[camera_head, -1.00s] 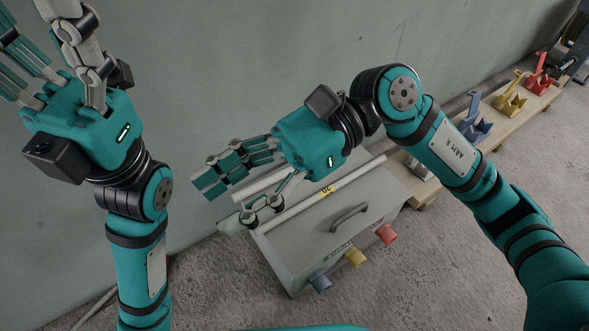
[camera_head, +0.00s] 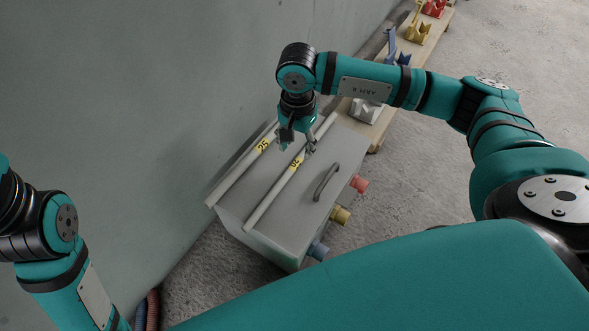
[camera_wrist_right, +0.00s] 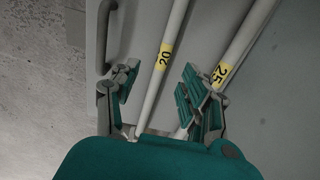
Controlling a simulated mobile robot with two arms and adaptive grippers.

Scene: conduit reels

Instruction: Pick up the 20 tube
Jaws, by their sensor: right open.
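The 20 tube (camera_head: 268,201) is a thin light-grey tube with a yellow "20" label. It lies along the lid of a grey box (camera_head: 291,215). The thicker 25 tube (camera_head: 232,181) lies beside it, nearer the wall. My right gripper (camera_head: 298,147) is open, pointing down over the tubes. In the right wrist view the 20 tube (camera_wrist_right: 169,45) runs between its spread fingers (camera_wrist_right: 157,82). The right-hand finger partly covers the 25 tube (camera_wrist_right: 241,43). I cannot tell whether the fingers touch either tube. My left gripper is outside the head view; only part of that arm shows.
The lid has a dark handle (camera_head: 327,182) beside the 20 tube. Red (camera_head: 359,184), yellow (camera_head: 340,215) and blue (camera_head: 318,251) fittings stick out of the box's side. A plank (camera_head: 384,123) with coloured holders stands behind. The wall (camera_head: 120,110) is close on the left.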

